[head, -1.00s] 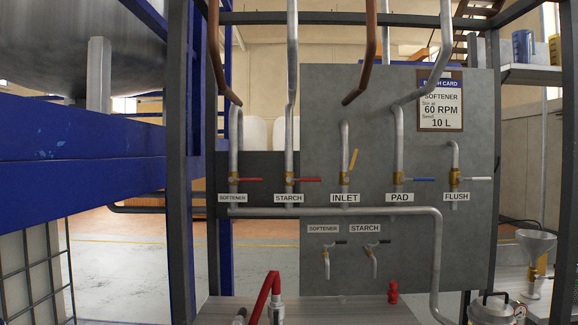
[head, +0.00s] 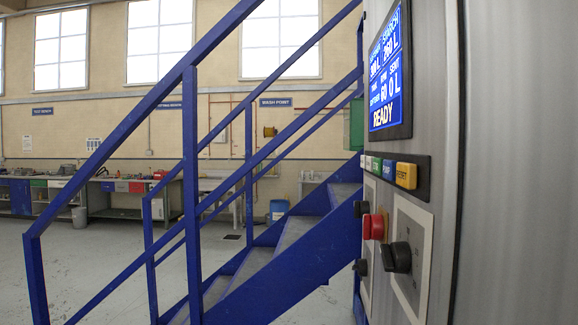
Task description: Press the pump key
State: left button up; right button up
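A row of coloured keys sits on a dark strip on the side of a grey cabinet, seen at a steep angle at the right of the head view. The blue key (head: 387,168) carries small lettering that looks like PUMP but is hard to read. A yellow key (head: 406,175) is on its near side, and a green key (head: 376,166) is on its far side. The screen (head: 390,68) above the keys is lit blue and reads READY. Neither of my grippers is in view.
Below the keys are a red push button (head: 374,226) and black knobs, one a large knob (head: 397,257). Blue stairs with railings (head: 190,180) stand left of the cabinet. Workbenches (head: 125,195) line the far wall. Open floor (head: 90,260) lies at the left.

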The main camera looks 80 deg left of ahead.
aim_at(389, 165)
jog(key=u, duration=1.95)
